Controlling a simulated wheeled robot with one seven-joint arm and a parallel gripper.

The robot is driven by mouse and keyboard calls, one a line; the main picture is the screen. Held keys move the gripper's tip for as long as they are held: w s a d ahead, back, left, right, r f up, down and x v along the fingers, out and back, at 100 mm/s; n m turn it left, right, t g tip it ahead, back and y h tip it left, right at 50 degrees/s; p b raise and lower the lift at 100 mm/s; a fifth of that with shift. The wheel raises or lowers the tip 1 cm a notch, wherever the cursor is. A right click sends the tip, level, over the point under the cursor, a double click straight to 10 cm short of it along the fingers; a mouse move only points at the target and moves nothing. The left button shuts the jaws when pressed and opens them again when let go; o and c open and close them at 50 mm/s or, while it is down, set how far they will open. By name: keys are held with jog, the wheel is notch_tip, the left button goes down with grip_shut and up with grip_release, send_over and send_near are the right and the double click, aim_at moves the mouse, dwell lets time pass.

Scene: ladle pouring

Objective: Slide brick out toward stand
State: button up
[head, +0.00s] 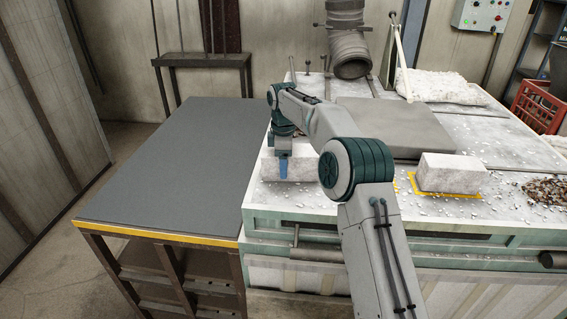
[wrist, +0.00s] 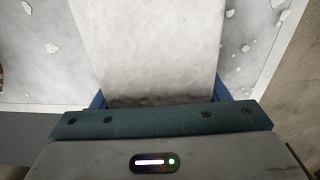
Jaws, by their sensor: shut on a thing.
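A white brick (head: 300,168) lies on the white furnace top (head: 262,214) near its left edge in the head view. My gripper (head: 283,168) is at this brick, pointing down, with a blue finger against its near side. In the wrist view the brick (wrist: 148,45) fills the middle, between the two blue fingers of my gripper (wrist: 160,98), which is shut on it. The dark grey stand (head: 165,155) with a yellow front edge adjoins the furnace on the left, its top bare. My arm hides part of the brick's right end in the head view.
A second white brick (head: 452,172) sits in a yellow marked outline (head: 415,190) at right. A grey plate (head: 395,128) lies behind my arm. Rubble (head: 545,190) lies at far right, and a grey duct (head: 348,45) stands behind. Small white chips litter the furnace top.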

jog(key=shift+a, duration=0.1)
jog(key=o, duration=1.7)
